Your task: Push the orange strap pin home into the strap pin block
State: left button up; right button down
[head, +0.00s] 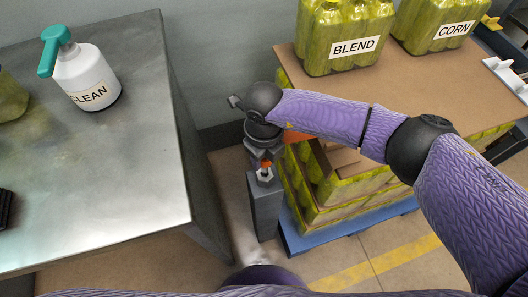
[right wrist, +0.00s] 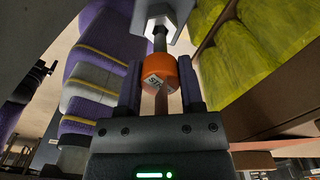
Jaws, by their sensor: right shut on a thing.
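The orange strap pin (head: 266,164) shows as a small orange patch under my right gripper (head: 262,157) in the head view. In the right wrist view its orange head (right wrist: 157,72), with a partly readable label, sits between the two fingers of my right gripper (right wrist: 160,88), which is shut on it. A grey shaft runs from the head to the pale end of the strap pin block (right wrist: 165,14); some shaft shows between them. The block tops a grey post (head: 265,208) in the head view. How deep the tip sits is hidden. My left gripper is not in view.
A metal table (head: 110,165) with a white spray bottle (head: 86,82) stands at left. At right, a stack of green packs with a cardboard sheet (head: 430,90) sits on a blue pallet (head: 350,225), close beside the post. My right arm reaches across it.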

aim_at(264, 165)
jog(key=shift+f, duration=0.4)
jog(key=shift+f+b, duration=0.1)
jog(key=shift+b, duration=0.2)
jog(key=shift+f, duration=0.1)
jog(key=shift+f+b, duration=0.45)
jog(key=shift+f, duration=0.05)
jog(key=shift+f, duration=0.35)
jog(key=shift+f+b, duration=0.4)
jog(key=shift+b, duration=0.1)
jog(key=shift+f, duration=0.1)
jog(key=shift+f, duration=0.2)
